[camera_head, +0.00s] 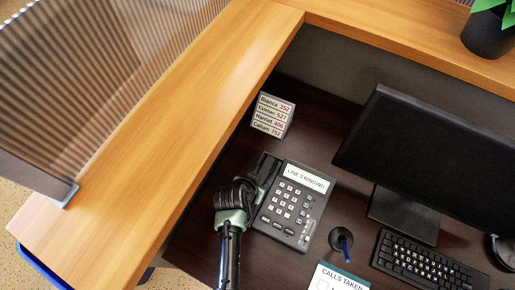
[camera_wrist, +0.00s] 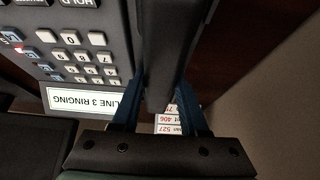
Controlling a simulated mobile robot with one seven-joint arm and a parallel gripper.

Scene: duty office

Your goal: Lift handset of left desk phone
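The desk phone (camera_head: 293,205) is dark grey with a keypad and a white label reading "LINE 3 RINGING". It lies on the dark desk, and in the wrist view its keypad side (camera_wrist: 108,45) is upside down on the left. Its black handset (camera_head: 266,167) runs along the phone's left side. My gripper (camera_head: 240,196) is over the handset's lower part and hides much of it. In the wrist view, the blue fingers of my gripper (camera_wrist: 161,88) lie on both sides of the handset (camera_wrist: 170,35), close to its edges. Firm contact cannot be told.
A name card block (camera_head: 272,115) stands behind the phone. A monitor (camera_head: 425,150), keyboard (camera_head: 425,262) and round pen holder (camera_head: 341,239) are to the right. A "CALLS TAKEN" sheet (camera_head: 340,279) lies in front. A raised wooden counter (camera_head: 150,140) borders the left.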

